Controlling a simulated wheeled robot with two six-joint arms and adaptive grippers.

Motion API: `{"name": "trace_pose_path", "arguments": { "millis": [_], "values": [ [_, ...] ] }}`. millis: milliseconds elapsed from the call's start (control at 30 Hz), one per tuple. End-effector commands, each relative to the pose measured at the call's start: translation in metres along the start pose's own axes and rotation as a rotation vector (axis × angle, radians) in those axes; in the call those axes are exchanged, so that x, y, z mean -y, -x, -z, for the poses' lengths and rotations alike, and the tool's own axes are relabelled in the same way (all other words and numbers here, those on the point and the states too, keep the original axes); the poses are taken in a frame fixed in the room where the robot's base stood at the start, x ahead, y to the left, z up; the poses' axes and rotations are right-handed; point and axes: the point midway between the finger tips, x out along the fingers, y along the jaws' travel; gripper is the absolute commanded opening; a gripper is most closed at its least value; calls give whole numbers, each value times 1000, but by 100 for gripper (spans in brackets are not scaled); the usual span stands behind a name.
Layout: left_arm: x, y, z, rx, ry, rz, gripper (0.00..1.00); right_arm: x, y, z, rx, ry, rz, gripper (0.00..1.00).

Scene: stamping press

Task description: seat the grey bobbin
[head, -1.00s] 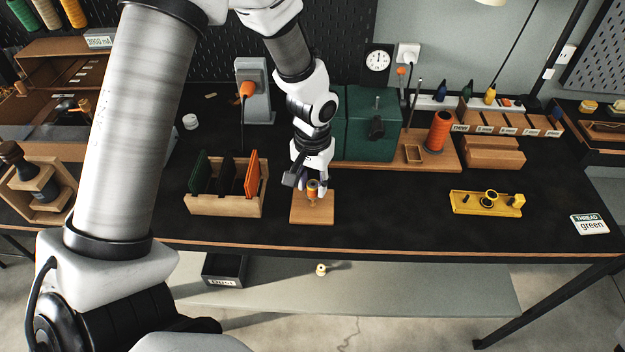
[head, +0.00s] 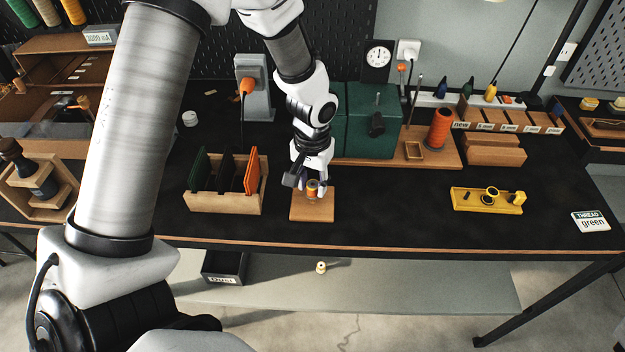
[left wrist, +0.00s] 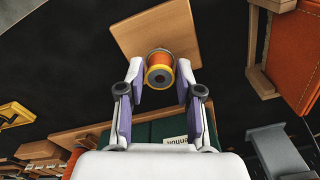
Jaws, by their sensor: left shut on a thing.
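A small bobbin (head: 312,187) stands at a wooden board (head: 312,211) in the middle of the bench. In the left wrist view the bobbin (left wrist: 159,75) shows an orange side, a yellow rim and a grey end with a dark centre. I cannot tell whether the bobbin's lower end touches the board. No plainly all-grey bobbin shows. My right gripper is not in view.
A wooden rack (head: 226,200) with green, black and orange plates stands close left of the board. A green machine (head: 365,130) and an orange thread cone (head: 439,130) stand behind. A yellow holder (head: 470,200) and a "THREAD green" card (head: 590,222) lie right. Bench between is clear.

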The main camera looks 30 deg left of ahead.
Motion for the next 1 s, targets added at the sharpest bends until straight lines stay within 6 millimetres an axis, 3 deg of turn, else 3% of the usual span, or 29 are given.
{"name": "trace_pose_path", "arguments": {
  "millis": [967, 1000],
  "values": [
    [0, -27, 0, 0, 0, 0, 0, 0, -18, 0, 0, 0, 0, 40],
    [0, -27, 0, 1, 0, 0, 42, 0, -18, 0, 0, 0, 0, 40]
  ]
}}
